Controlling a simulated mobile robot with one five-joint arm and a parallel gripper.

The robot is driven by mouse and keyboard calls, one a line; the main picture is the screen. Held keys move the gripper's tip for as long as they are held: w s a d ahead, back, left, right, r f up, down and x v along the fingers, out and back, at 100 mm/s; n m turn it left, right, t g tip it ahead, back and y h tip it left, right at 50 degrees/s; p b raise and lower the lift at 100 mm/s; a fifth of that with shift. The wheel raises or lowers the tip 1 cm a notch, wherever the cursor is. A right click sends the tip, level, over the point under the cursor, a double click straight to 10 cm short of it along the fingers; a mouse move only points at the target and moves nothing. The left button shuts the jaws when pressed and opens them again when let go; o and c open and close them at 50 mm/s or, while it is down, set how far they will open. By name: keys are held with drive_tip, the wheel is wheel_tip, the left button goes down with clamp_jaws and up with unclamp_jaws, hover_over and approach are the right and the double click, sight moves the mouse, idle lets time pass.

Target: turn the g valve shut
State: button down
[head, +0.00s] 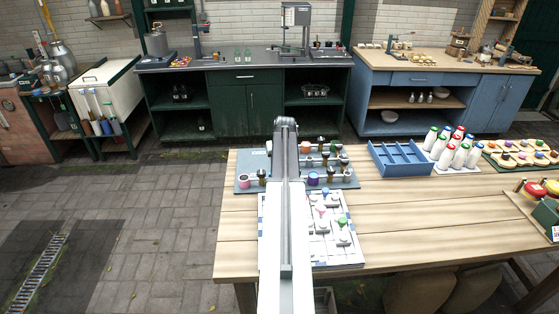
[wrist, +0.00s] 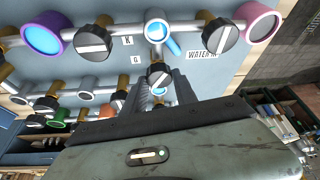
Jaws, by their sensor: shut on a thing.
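In the wrist view, a black round knob with a white bar (wrist: 160,75) sits on a brass stem just right of a small "G" label (wrist: 136,60). I take it as the g valve. Its bar is slanted. My gripper (wrist: 160,88) has its two dark fingers around this knob, shut on it; their contact is partly hidden. The knob hangs off a grey pipe joint with a blue face (wrist: 158,31). In the head view, my own arm covers the gripper and the g valve.
More knobs stand close by on the blue panel (head: 246,163), one left (wrist: 95,42) and one right (wrist: 220,38) in the wrist view. A blue crate (head: 400,160) and white bottles (head: 459,152) stand further right on the wooden table (head: 420,220).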

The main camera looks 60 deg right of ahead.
drive_tip(key=m+g, duration=0.1)
drive_tip(key=m, duration=0.1)
drive_tip(key=m+g+h, duration=0.1)
drive_tip(key=m, duration=0.2)
drive_tip(key=shift+w+a+m, duration=0.15)
drive_tip(key=shift+a+m, duration=0.05)
drive_tip(key=shift+m, duration=0.1)
drive_tip(key=m+g, duration=0.1)
drive_tip(key=m, duration=0.1)
drive_tip(key=m+g, duration=0.1)
drive_tip(key=m, duration=0.2)
drive_tip(key=shift+w+m, duration=0.15)
drive_tip(key=shift+m, duration=0.15)
drive_tip(key=c, duration=1)
unclamp_jaws()
